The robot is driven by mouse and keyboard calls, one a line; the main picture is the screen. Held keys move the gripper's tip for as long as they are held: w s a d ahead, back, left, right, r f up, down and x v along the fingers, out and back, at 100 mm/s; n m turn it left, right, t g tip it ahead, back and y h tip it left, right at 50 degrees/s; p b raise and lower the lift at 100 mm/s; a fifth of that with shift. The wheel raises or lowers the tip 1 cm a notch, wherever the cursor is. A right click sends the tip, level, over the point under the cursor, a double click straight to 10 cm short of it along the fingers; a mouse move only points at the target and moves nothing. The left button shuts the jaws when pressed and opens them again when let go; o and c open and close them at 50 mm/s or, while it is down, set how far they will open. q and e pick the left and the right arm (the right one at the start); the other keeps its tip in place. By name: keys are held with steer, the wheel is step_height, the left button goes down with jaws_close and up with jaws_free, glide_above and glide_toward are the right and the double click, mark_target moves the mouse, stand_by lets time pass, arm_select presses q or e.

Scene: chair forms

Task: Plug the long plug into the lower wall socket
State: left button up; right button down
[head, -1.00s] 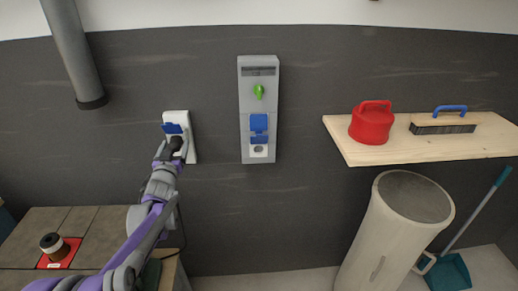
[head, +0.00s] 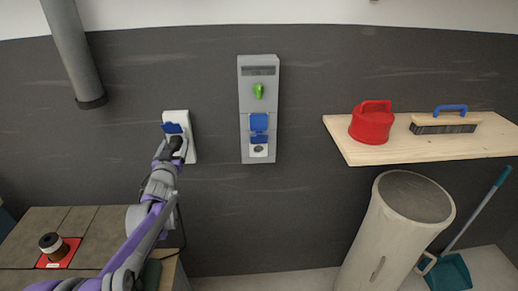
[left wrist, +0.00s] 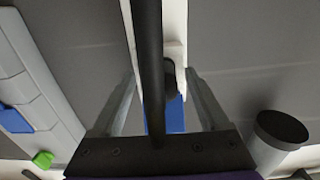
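A white wall plate (head: 191,143) with a raised blue flap (head: 172,128) is on the dark wall. A black plug (head: 177,143) sits at the plate below the flap. It also shows against the white plate in the left wrist view (left wrist: 170,77); how deep it sits is hidden. My left gripper (head: 173,152) is right at the plug. In the left wrist view its fingers stand apart, with gaps beside the plug, so it looks open. A black bar, perhaps the cord, crosses that view and hides part of the plug. My right gripper is not in view.
A grey panel (head: 246,100) with a green knob (head: 258,91) and blue-lidded outlets is to the right. A grey pipe (head: 73,50) hangs upper left. A shelf (head: 385,152) holds a red can (head: 372,123) and a brush (head: 443,122). A tiled bench (head: 20,252) is lower left.

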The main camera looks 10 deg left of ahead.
arm_select(q)
jaws_close()
steer(key=shift+s, duration=0.1)
stand_by(0.3)
steer(key=shift+s+f, duration=0.1)
steer(key=shift+v, duration=0.9)
steer(key=shift+b+v, duration=0.6)
steer(key=shift+v, duration=1.3)
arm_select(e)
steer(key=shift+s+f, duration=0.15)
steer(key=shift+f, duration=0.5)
